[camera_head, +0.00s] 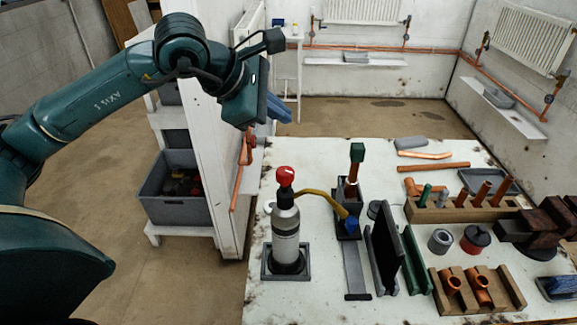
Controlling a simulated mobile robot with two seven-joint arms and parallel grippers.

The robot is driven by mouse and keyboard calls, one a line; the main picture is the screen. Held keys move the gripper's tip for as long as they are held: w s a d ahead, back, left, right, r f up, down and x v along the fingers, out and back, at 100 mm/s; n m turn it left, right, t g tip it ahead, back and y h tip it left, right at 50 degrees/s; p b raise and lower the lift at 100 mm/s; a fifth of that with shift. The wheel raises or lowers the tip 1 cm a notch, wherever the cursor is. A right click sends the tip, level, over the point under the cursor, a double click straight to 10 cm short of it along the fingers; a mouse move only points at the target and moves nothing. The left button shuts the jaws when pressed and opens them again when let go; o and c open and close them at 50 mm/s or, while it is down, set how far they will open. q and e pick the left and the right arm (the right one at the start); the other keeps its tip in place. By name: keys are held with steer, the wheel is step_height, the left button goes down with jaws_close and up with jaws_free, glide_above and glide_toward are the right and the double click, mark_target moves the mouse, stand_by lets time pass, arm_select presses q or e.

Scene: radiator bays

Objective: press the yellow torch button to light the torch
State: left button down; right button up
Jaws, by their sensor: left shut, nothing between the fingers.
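The torch set stands on the white worktop: a grey gas bottle (286,230) with a red knob (285,176) is upright in a dark square base. A yellow hose (318,194) runs from it to a small blue part (350,224) by a dark holder (346,210). A copper-coloured piece with a green top (357,153) stands upright there. I cannot make out a yellow button. My left gripper (246,122) is shut and empty, pointing down above and left of the bottle, well apart from it. My right gripper is out of view.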

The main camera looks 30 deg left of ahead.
arm_select(q)
step_height(320, 180, down, 8)
steer(key=b, duration=0.5)
steer(key=shift+d, duration=0.1)
steer(key=shift+f+b, duration=0.45)
steer(key=shift+b, duration=0.1)
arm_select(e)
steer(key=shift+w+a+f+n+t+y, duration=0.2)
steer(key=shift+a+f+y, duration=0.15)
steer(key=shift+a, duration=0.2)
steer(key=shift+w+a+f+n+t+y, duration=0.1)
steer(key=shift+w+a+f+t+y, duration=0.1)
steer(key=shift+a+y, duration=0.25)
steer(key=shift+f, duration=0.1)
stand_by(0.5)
arm_select(q)
steer(key=shift+f+b, duration=0.4)
steer(key=shift+b, duration=0.3)
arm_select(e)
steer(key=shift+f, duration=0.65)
